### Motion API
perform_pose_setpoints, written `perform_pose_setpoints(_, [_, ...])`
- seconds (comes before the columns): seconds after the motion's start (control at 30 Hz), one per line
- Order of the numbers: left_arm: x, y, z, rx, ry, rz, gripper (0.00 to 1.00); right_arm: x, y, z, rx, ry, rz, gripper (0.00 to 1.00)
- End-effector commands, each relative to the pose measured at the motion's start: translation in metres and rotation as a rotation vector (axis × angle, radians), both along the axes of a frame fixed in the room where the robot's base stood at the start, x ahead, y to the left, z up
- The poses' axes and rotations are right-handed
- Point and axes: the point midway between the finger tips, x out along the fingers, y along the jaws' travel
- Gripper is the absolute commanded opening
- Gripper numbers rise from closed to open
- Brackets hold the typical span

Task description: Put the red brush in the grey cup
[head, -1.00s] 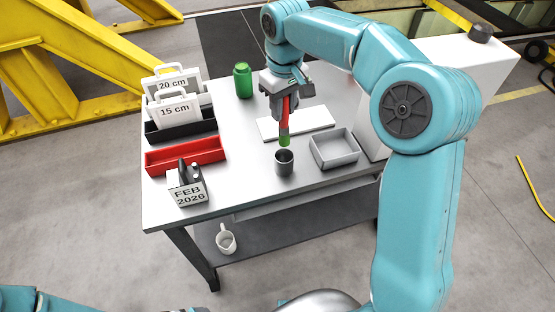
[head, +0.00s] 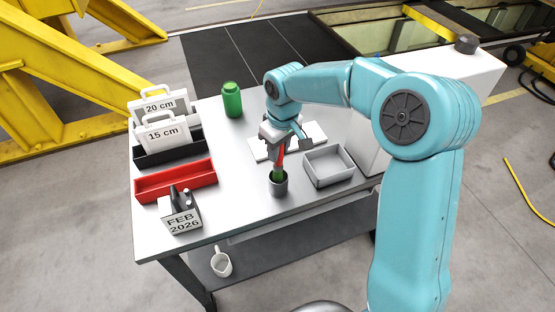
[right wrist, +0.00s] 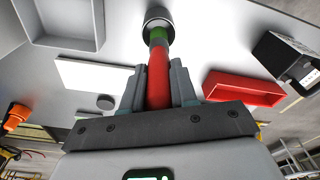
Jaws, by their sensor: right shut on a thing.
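The red brush (head: 280,159) has a red handle and a green end that points down. My right gripper (head: 275,142) is shut on the handle. The green end is at the mouth of the grey cup (head: 278,188) and its tip is hidden inside the rim. In the right wrist view the brush (right wrist: 159,80) runs from between the fingers (right wrist: 158,88) to the dark opening of the cup (right wrist: 158,17). The cup stands upright on the table. My left gripper does not show.
A grey open tray (head: 328,168) stands right of the cup, and a white board (head: 262,150) lies behind it. A red bin (head: 175,182), a black bin (head: 165,152), a date block (head: 181,217) and a green bottle (head: 232,101) stand farther left. A white jug (head: 221,264) is on the lower shelf.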

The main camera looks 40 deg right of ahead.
Motion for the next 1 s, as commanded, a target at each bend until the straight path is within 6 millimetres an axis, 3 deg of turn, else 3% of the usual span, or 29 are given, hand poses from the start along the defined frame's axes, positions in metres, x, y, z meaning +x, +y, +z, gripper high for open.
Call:
perform_pose_setpoints(0.33, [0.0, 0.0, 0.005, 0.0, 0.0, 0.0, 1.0, 0.002, 0.0, -0.044, 0.001, 0.002, 0.0, 0.0])
perform_pose_setpoints(0.77, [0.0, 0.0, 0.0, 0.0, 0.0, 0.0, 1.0, 0.003, 0.0, -0.054, 0.0, 0.0, 0.0, 0.0])
perform_pose_setpoints(0.8, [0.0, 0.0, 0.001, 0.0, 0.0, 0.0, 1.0, 0.003, 0.0, -0.053, 0.0, 0.0, 0.0, 0.34])
perform_pose_setpoints(0.87, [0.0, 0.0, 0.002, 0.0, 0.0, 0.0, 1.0, 0.003, 0.0, -0.052, 0.0, 0.0, 0.0, 0.53])
perform_pose_setpoints(1.0, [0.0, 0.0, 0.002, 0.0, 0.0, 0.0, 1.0, 0.003, 0.0, -0.052, 0.0, 0.0, 0.0, 0.53])
